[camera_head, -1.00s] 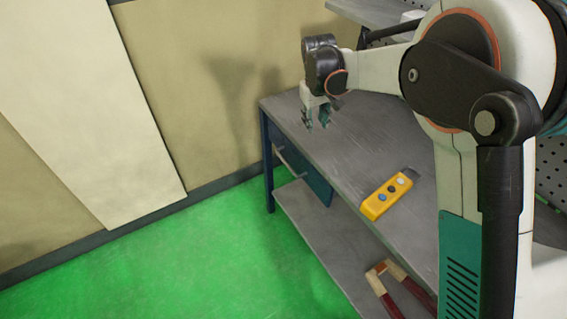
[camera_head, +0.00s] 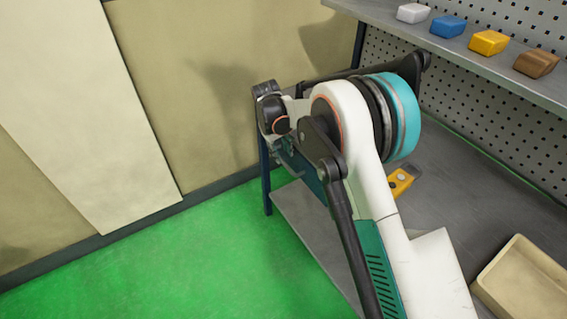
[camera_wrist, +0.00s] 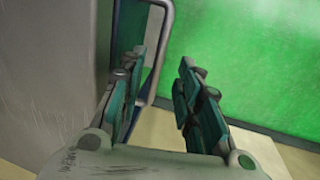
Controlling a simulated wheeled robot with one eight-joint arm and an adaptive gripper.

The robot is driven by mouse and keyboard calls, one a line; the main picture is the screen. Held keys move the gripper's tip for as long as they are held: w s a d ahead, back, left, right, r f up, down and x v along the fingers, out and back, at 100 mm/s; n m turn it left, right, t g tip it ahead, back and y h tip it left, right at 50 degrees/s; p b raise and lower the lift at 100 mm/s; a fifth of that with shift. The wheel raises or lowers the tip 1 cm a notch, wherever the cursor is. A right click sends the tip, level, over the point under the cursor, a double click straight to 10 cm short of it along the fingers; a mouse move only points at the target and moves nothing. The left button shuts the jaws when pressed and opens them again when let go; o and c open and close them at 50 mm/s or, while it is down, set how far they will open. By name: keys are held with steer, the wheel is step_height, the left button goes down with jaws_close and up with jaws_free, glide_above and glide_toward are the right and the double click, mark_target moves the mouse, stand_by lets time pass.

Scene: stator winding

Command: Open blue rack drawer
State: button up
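The blue rack drawer (camera_head: 310,182) is under the left end of the grey tabletop and looks shut; my arm hides much of it. My gripper (camera_wrist: 161,58) is open around the handle, with the left finger on the drawer side and the right finger on the floor side. I see a gap between the right finger and the bar; contact on the left is unclear. My gripper also shows at the drawer front in the head view (camera_head: 287,150).
A yellow control box (camera_head: 400,182) lies on the tabletop. A beige tray (camera_head: 525,283) is at the lower right. White, blue, yellow and brown blocks (camera_head: 489,42) stand on the upper shelf. The green floor (camera_head: 215,260) before the rack is clear.

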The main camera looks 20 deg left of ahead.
mark_target(285, 163)
steer(key=f, duration=0.1)
steer(key=f+b, duration=0.1)
steer(key=f, duration=0.3)
steer(key=shift+w+d, duration=0.3)
steer(key=shift+w, duration=0.05)
jaws_close()
